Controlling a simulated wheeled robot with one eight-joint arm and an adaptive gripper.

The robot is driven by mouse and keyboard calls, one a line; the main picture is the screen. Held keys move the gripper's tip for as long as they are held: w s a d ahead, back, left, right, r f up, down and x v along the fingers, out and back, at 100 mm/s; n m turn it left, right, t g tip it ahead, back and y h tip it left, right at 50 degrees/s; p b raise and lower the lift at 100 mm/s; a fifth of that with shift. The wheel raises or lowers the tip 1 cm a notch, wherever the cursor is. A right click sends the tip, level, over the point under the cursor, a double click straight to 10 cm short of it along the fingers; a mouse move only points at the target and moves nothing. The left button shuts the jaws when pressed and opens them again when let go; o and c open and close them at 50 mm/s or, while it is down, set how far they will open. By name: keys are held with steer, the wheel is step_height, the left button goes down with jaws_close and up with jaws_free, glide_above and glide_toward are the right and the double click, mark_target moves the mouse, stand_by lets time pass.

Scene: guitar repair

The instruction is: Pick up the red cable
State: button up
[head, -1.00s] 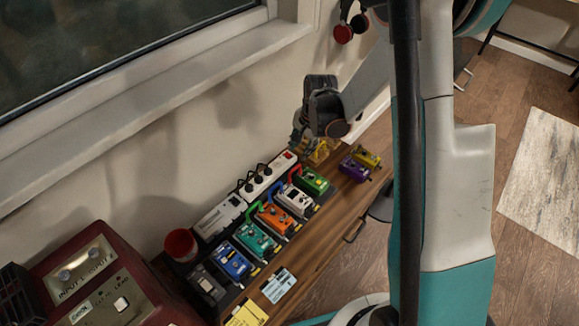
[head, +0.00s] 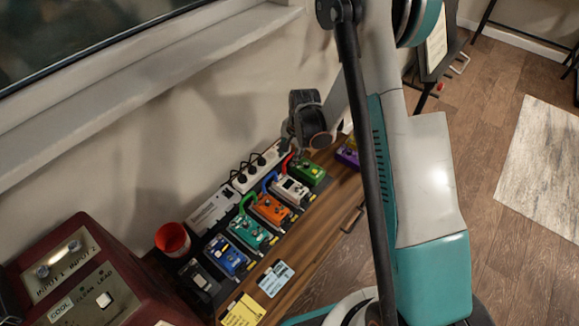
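The red cable (head: 287,163) is a short loop between the white pedal (head: 290,189) and the green pedal (head: 307,171) on the pedalboard. Only part of it shows. My gripper (head: 288,131) is above and close to the cable, near the wall end of the power strip. My dark wrist covers most of the gripper, and the fingertips are not clear. I cannot tell whether it is open or shut, or whether it touches the cable.
An orange pedal (head: 270,209), a teal pedal (head: 250,232) and a blue pedal (head: 228,257) continue the row. A white power strip (head: 258,168) lies behind. A red cup (head: 173,240) and a dark red amplifier (head: 75,265) stand at left.

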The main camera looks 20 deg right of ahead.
mark_target(289, 157)
steer(key=f, duration=0.2)
steer(key=f+b, duration=0.1)
steer(key=shift+w+a+f, duration=0.1)
steer(key=shift+w+a, duration=0.1)
steer(key=shift+w, duration=0.1)
jaws_close()
